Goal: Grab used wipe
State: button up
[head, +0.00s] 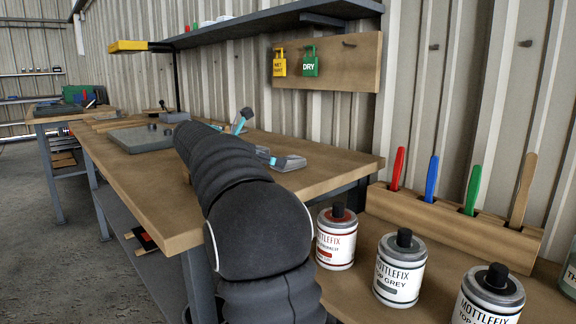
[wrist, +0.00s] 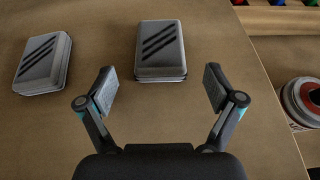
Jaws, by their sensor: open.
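I cannot make out a used wipe for certain in either view. In the wrist view, a grey block with black diagonal stripes (wrist: 160,48) lies on the bench, ahead of my gripper (wrist: 160,88) and between the lines of its fingers. A second striped grey block (wrist: 42,62) lies to its left, tilted. My gripper is open, with nothing between its fingers. In the head view my gripper (head: 252,140) is over the bench, partly hidden by my arm, beside a grey block (head: 289,162).
The wooden bench (head: 165,200) carries a grey slab (head: 140,139). Mottlefix tins (head: 399,268) and a wooden rack (head: 450,222) of coloured handles stand at the right. Yellow (head: 279,62) and green DRY (head: 310,62) tags hang on a board. A shelf (head: 270,22) overhangs the bench.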

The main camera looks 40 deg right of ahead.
jog(key=shift+r+x, duration=0.15)
jog(key=shift+x, duration=1.2)
jog(key=shift+r+x, duration=0.15)
jog(key=shift+x, duration=1.2)
jog(key=c, duration=1)
